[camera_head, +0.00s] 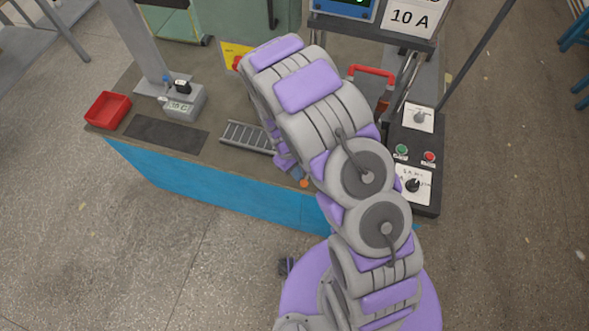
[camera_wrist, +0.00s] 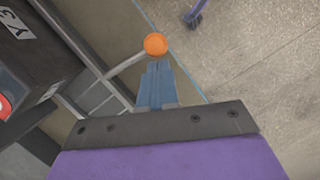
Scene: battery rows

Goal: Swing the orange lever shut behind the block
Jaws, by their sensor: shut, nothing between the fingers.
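The lever's orange ball knob (camera_wrist: 155,44) sits at the end of a thin grey rod (camera_wrist: 128,64) in the wrist view. My gripper (camera_wrist: 157,64) is shut and empty, its blue-grey fingertips just below the knob in the picture. I cannot tell whether they touch it. In the head view the orange knob (camera_head: 304,183) shows at the bench's front edge, beside the end of my arm. My arm hides the lever's base there. I cannot make out the block beside the lever in either view.
A grey roller track (camera_head: 247,136) lies on the bench left of my arm. A dark control box (camera_head: 414,160) with knobs and buttons stands to the right. A red tray (camera_head: 107,109) and a grey display unit (camera_head: 184,107) are at the left. Floor in front is clear.

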